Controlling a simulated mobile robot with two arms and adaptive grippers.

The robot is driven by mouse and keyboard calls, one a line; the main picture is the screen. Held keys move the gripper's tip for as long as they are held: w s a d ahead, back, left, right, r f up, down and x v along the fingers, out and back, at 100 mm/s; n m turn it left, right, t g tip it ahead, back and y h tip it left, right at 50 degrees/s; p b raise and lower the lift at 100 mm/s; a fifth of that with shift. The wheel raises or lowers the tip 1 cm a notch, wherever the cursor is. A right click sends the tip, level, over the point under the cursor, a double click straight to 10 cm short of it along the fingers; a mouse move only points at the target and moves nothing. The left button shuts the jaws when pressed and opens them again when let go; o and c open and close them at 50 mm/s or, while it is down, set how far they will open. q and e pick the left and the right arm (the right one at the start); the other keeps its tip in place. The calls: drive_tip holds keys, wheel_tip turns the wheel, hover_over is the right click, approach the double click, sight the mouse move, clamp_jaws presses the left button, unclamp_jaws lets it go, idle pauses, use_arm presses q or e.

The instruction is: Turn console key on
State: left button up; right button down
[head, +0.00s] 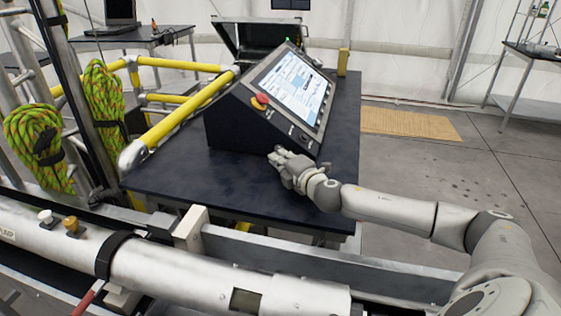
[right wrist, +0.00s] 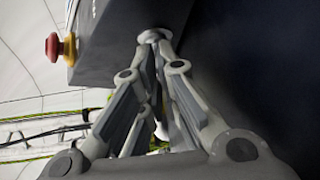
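The console (head: 245,113) is a dark wedge-shaped box with a lit screen (head: 293,83), standing on a dark table. A red emergency knob on a yellow base (head: 260,101) sits on its front panel, and the knob also shows in the right wrist view (right wrist: 53,46). My left gripper is not in view.
The dark table top (head: 180,172) is bare in front of and left of the console. Yellow rails (head: 185,110) run along its left side, with green coiled ropes (head: 105,100) beyond. An open black case (head: 262,35) stands behind. A silver pipe (head: 190,268) crosses the foreground.

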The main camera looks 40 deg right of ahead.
drive_tip(key=c, duration=1.7)
unclamp_jaws()
drive_tip(key=s, duration=0.6)
drive_tip(key=s+r, duration=0.1)
drive_tip(key=s, duration=0.3)
drive_tip(key=shift+a+r, duration=0.1)
drive_tip(key=shift+a, duration=0.2)
drive_tip(key=shift+s+a+r, duration=0.1)
drive_tip(key=shift+s+r, duration=0.05)
drive_tip(key=shift+s, duration=0.3)
drive_tip(key=shift+s+a+r, duration=0.1)
drive_tip(key=shift+s, duration=0.35)
